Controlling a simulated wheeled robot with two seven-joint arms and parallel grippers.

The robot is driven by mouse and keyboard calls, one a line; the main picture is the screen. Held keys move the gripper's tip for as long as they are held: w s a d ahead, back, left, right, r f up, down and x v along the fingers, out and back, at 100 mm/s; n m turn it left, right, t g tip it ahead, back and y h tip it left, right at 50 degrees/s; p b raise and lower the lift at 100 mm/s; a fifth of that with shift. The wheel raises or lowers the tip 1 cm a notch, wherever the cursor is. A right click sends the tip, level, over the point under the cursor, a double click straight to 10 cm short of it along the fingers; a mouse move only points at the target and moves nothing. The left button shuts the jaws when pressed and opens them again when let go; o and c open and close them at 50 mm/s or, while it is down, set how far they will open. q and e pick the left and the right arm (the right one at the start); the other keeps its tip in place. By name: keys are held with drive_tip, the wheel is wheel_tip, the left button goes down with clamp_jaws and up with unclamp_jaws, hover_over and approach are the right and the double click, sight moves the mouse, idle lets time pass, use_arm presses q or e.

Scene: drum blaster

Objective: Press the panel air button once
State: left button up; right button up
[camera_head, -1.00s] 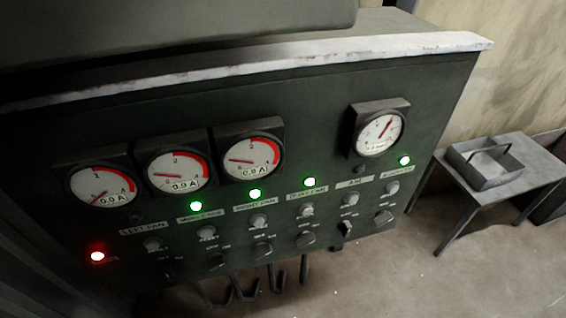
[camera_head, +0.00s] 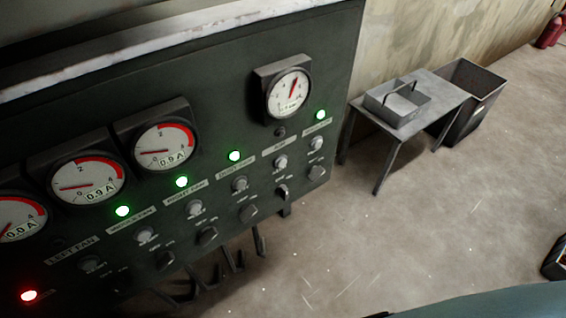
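The dark control panel (camera_head: 225,85) fills the left half of the head view, seen at a slant. The column labelled AIR is near its right end. It has an unlit lamp (camera_head: 280,132), a round grey air button (camera_head: 281,162) below the label, and a dark knob (camera_head: 282,191) under that. The button's face is small and slightly blurred; I cannot tell whether it is pressed in. A round gauge (camera_head: 288,93) sits above the column. Nothing touches the button. Neither of my grippers is in view.
Several green lamps and one red lamp (camera_head: 29,295) are lit. A small metal table (camera_head: 440,92) with an open tray (camera_head: 398,103) stands right of the panel, beside a bin (camera_head: 470,100). Open floor lies in front. A smooth teal surface shows at the bottom right.

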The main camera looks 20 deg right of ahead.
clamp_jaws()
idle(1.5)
